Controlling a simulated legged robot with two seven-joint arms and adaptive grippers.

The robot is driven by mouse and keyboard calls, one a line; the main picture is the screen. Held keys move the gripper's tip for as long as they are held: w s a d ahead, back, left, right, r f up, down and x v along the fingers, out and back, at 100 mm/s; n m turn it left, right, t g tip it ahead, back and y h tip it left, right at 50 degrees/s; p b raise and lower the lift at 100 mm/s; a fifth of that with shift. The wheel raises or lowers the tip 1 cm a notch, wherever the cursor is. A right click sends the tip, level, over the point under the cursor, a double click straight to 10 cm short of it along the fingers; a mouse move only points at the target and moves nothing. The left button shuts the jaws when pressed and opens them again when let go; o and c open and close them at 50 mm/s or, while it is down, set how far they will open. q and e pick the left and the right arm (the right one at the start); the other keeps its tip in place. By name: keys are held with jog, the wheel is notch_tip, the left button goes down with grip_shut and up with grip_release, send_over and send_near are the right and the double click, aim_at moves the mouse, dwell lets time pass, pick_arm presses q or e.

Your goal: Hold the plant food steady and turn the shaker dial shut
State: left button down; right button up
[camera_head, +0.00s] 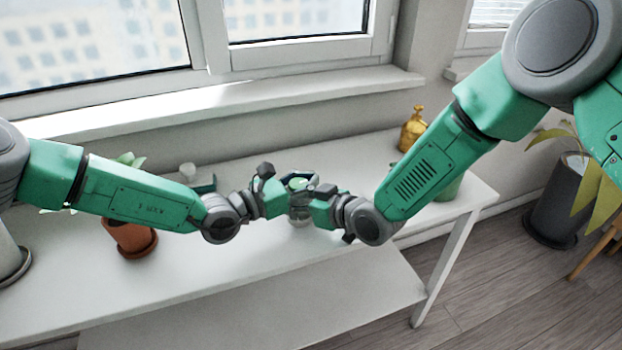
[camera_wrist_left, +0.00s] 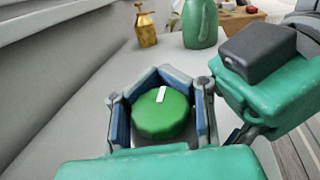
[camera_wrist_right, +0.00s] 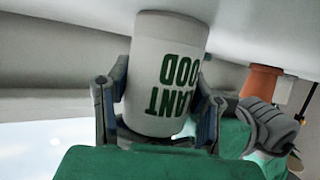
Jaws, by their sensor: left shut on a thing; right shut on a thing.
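The plant food is a white can with dark green lettering, upside down in the right wrist view (camera_wrist_right: 165,60). In the head view only its lower part (camera_head: 300,219) shows below the grippers. My right gripper (camera_wrist_right: 155,125) is shut on the can's sides. The round green shaker dial (camera_wrist_left: 160,118) with a white pointer mark (camera_wrist_left: 161,94) tops the can. The mark points away from my left palm, leaning slightly right. My left gripper (camera_wrist_left: 160,105) is shut around the dial, its blue-padded fingers on both sides. In the head view the grippers meet over the bench and hide most of the can.
The white bench (camera_head: 250,265) is clear in front. A terracotta pot (camera_head: 131,240) stands left, partly behind my left arm. A gold mister (camera_head: 412,130) and a green watering can (camera_head: 452,186) are at right. A dark planter (camera_head: 556,205) stands on the floor.

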pick_arm(q)
jog(key=shift+a+m+g, duration=0.15)
jog(key=shift+m+g, duration=0.15)
jog(key=shift+g, duration=0.1)
jog(key=m+g+h, duration=0.2)
jog(key=m+g, duration=0.1)
jog(key=g, duration=0.1)
jog(key=shift+s, duration=0.15)
jog(key=shift+s+f+m+g+h, duration=0.15)
jog(key=shift+m+g, duration=0.35)
jog(key=shift+g, duration=0.35)
jog(key=shift+s+m+g+h, duration=0.15)
jog(key=shift+m+g, duration=0.35)
jog(key=shift+g, duration=0.35)
jog(key=c, duration=1.2)
grip_release()
jog(key=shift+s+g, duration=0.15)
jog(key=shift+g, duration=0.15)
jog(key=shift+d, duration=0.2)
jog(key=a, duration=0.8)
jog(key=shift+a, duration=0.15)
